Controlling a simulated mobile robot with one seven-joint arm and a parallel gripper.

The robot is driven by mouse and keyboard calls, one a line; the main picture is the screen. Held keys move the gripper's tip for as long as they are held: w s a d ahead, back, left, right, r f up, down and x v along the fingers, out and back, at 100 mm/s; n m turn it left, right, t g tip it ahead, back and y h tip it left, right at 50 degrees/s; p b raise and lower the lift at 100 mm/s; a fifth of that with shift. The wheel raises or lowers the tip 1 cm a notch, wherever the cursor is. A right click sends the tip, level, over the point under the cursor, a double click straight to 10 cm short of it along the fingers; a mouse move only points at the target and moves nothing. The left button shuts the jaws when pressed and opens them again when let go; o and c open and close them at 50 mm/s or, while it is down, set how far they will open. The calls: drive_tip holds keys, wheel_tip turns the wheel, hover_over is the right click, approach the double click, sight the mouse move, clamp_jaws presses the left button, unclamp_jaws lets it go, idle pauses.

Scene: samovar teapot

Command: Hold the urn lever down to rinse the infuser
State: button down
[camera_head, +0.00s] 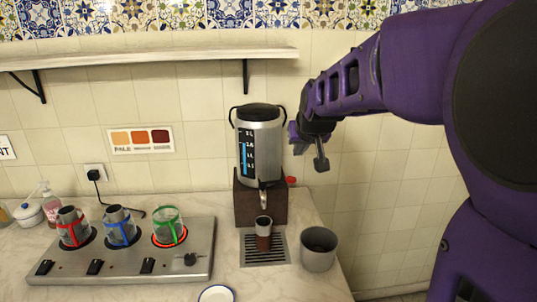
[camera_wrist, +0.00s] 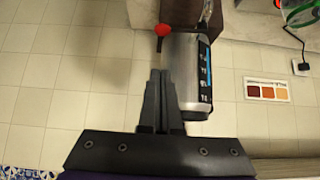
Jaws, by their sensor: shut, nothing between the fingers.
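The steel urn (camera_head: 271,136) stands on a dark brown block in the head view, with a black lid and a blue level bar. It also shows upside down in the wrist view (camera_wrist: 184,72). Its lever has a red knob (camera_head: 291,180), low at the urn's right side and also in the wrist view (camera_wrist: 163,30). A small metal-topped vessel with a brown lower part (camera_head: 263,241), seemingly the infuser, stands under the spout (camera_head: 263,198). My gripper (camera_head: 321,164) is shut and empty, to the right of the urn and above the knob. Its fingers (camera_wrist: 158,76) look apart from the knob.
A drip grate (camera_head: 250,258) lies under the vessel, with a grey pot (camera_head: 319,255) to its right. A steel hot plate (camera_head: 200,248) with several glass vessels is at left. A shelf (camera_head: 150,59) runs above; wall right of the urn is bare.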

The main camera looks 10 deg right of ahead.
hover_over(291, 177)
drive_tip(key=s, duration=0.3)
wheel_tip(291, 177, down, 6)
drive_tip(key=shift+f+b, duration=0.5)
drive_tip(key=shift+f, duration=1.55)
drive_tip(key=f+b, duration=0.1)
drive_tip(key=b, duration=0.1)
drive_tip(key=d+f+b, duration=0.1)
drive_tip(key=f+b, duration=0.1)
drive_tip(key=shift+f+b, duration=0.1)
drive_tip(key=shift+b, duration=0.3)
